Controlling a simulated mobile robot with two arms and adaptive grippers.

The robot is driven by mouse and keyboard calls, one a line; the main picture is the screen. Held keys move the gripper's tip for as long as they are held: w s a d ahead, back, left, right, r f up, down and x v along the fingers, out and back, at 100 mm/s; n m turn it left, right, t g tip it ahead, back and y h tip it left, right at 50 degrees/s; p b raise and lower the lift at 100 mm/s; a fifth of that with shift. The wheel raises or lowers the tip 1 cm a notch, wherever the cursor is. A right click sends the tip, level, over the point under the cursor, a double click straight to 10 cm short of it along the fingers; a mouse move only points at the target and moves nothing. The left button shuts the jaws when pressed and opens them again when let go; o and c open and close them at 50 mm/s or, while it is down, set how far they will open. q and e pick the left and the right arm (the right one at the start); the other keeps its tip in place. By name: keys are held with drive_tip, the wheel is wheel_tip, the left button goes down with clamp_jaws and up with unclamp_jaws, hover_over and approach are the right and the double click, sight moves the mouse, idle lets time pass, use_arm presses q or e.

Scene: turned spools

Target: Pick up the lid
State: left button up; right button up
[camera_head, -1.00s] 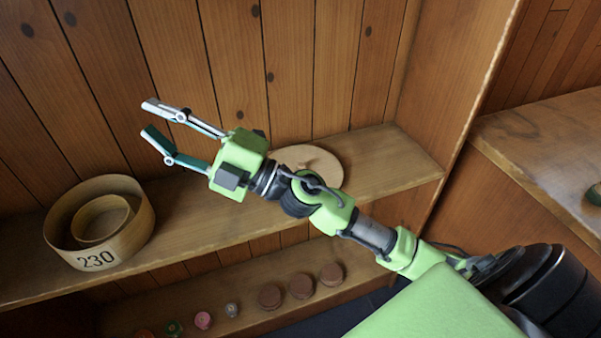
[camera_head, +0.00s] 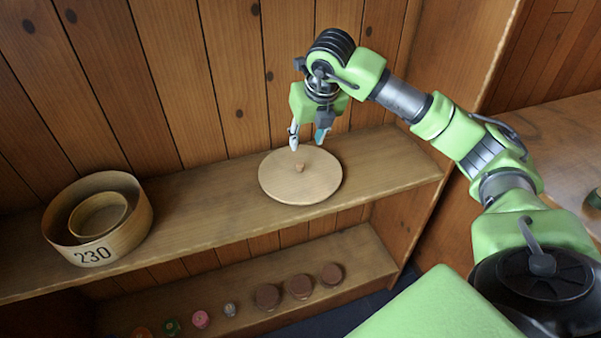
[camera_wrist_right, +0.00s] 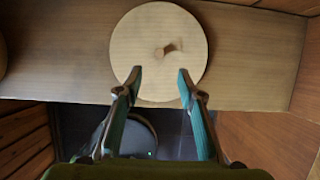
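The lid (camera_head: 282,185) is a round, flat, pale wooden disc with a small knob (camera_head: 300,168) at its middle. It lies flat on the upper shelf in the head view. My right gripper (camera_head: 308,145) points down above the lid, its fingertips a little above the knob. In the right wrist view the lid (camera_wrist_right: 140,50) lies beyond the two parted fingertips (camera_wrist_right: 158,78), with the knob between and ahead of them. The right gripper is open and empty. My left gripper is not in view.
A round wooden box marked 230 (camera_head: 128,238) stands at the left of the upper shelf (camera_head: 200,215), with a smaller ring inside. Several brown discs (camera_head: 301,287) and small coloured spools (camera_head: 200,319) sit on the lower shelf. The shelf between box and lid is clear.

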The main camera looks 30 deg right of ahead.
hover_over(301, 164)
drive_tip(key=s, duration=0.2)
drive_tip(key=f, duration=0.6)
drive_tip(key=shift+a+f+p, duration=0.3)
drive_tip(key=shift+a, duration=0.1)
drive_tip(key=shift+w+d+f, duration=0.1)
drive_tip(key=shift+w+f, duration=0.05)
drive_tip(key=shift+f, duration=0.4)
drive_tip(key=p+x, duration=0.1)
drive_tip(key=x, duration=0.3)
drive_tip(key=shift+f, duration=0.2)
drive_tip(key=shift+r, duration=0.1)
clamp_jaws()
